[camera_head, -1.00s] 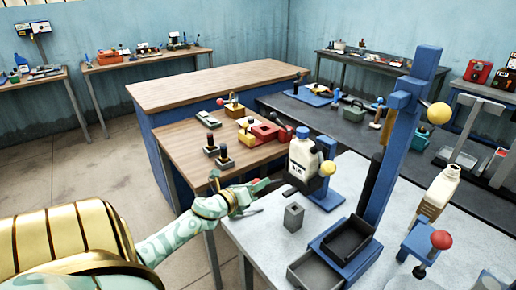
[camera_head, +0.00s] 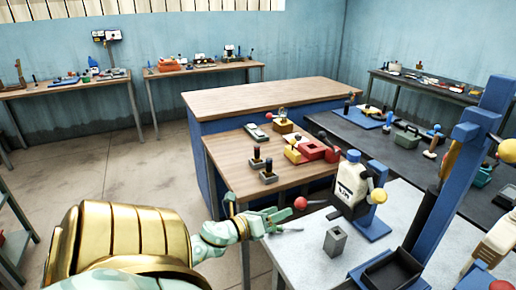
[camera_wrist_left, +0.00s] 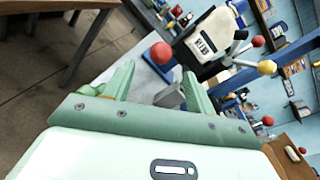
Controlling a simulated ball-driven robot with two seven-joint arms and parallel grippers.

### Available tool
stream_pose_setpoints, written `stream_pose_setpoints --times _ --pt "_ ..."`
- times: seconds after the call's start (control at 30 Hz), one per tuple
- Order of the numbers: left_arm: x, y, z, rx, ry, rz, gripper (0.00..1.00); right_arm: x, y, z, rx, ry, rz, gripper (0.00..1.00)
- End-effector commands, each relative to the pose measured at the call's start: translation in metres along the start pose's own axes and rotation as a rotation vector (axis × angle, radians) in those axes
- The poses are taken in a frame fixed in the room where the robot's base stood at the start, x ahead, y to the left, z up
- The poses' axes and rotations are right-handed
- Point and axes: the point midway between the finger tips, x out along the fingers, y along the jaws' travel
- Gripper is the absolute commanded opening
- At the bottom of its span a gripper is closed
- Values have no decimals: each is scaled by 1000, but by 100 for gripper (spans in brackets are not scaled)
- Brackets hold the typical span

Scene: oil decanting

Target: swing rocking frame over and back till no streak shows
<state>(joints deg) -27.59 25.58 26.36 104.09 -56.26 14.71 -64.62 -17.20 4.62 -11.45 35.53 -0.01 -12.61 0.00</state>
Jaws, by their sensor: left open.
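The rocking frame's blue stand (camera_head: 371,229) is on the pale table, holding a white bottle (camera_head: 350,186) with a blue cap. The bottle looks slightly tilted; no streak can be made out at this size. A red ball handle (camera_head: 300,203) sticks out left of the frame, a yellow ball (camera_head: 379,196) right. My left gripper (camera_head: 286,221) is open and empty, just below and left of the red ball. In the left wrist view the red ball (camera_wrist_left: 161,53) is ahead of the open fingers (camera_wrist_left: 160,88), apart from them; the bottle (camera_wrist_left: 212,44) is beyond. My right gripper is not in view.
A grey square block (camera_head: 335,242) stands in front of the frame. A dark tray (camera_head: 393,272) and tall blue post (camera_head: 452,170) stand to its right. A wooden table (camera_head: 230,165) with small tools is behind. Floor at left is clear.

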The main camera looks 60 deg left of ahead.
Motion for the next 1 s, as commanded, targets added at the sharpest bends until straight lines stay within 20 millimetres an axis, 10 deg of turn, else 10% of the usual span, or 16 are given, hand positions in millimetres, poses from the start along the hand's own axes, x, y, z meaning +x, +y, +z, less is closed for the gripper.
stream_pose_setpoints --times 0.3,1.0 --pt "-62 1 -1 -1 0 3 56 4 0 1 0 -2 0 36" --pt "-70 1 0 0 0 0 56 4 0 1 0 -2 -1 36"
